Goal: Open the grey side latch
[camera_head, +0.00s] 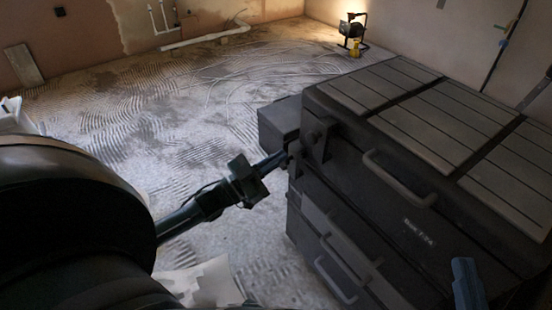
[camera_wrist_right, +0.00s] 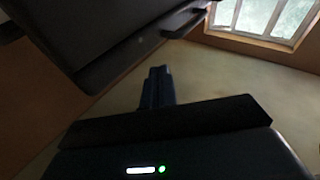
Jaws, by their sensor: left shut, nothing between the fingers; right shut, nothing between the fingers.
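A dark stacked tool chest (camera_head: 400,190) stands at the right in the head view. A grey latch-like bracket (camera_head: 319,141) sits at its near left corner, below the lid; I cannot tell for sure that this is the named side latch. My left gripper (camera_head: 282,157) reaches in from the left, shut and empty, its tips close beside the chest's left side near the bracket. Contact cannot be told. My right gripper (camera_head: 465,270) is shut and empty in front of the chest's front face. It also shows in the right wrist view (camera_wrist_right: 158,74), below a dark chest edge (camera_wrist_right: 125,50).
The chest's front has a large handle (camera_head: 400,184) and a lower handle (camera_head: 335,280). A dark box (camera_head: 279,122) stands behind the chest. The ridged floor (camera_head: 190,110) is mostly clear.

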